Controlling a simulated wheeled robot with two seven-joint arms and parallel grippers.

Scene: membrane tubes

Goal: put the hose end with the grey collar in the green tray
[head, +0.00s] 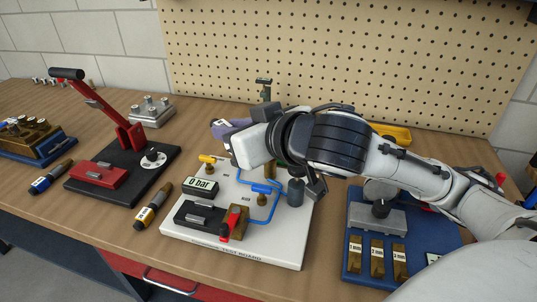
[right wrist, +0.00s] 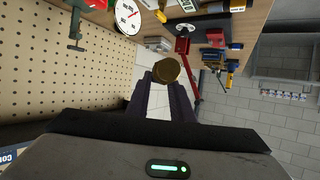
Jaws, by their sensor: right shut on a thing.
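My right gripper (head: 219,126) reaches in from the right above the back of the white test board (head: 275,245). In the right wrist view its purple fingers (right wrist: 163,86) are shut on a round brass-coloured piece (right wrist: 167,69), seen end-on. In the head view this piece is mostly hidden by the fingers. A blue hose (head: 275,207) runs in bends over the test board. I cannot make out a grey collar on a hose end. No green tray shows in either view. My left gripper is not in view.
A black base with a red lever press (head: 130,130) stands to the left. A blue fixture (head: 355,262) with brass blocks lies under my right arm. A yellow tray (head: 392,131) is behind the arm. The pegboard (head: 340,60) closes off the back.

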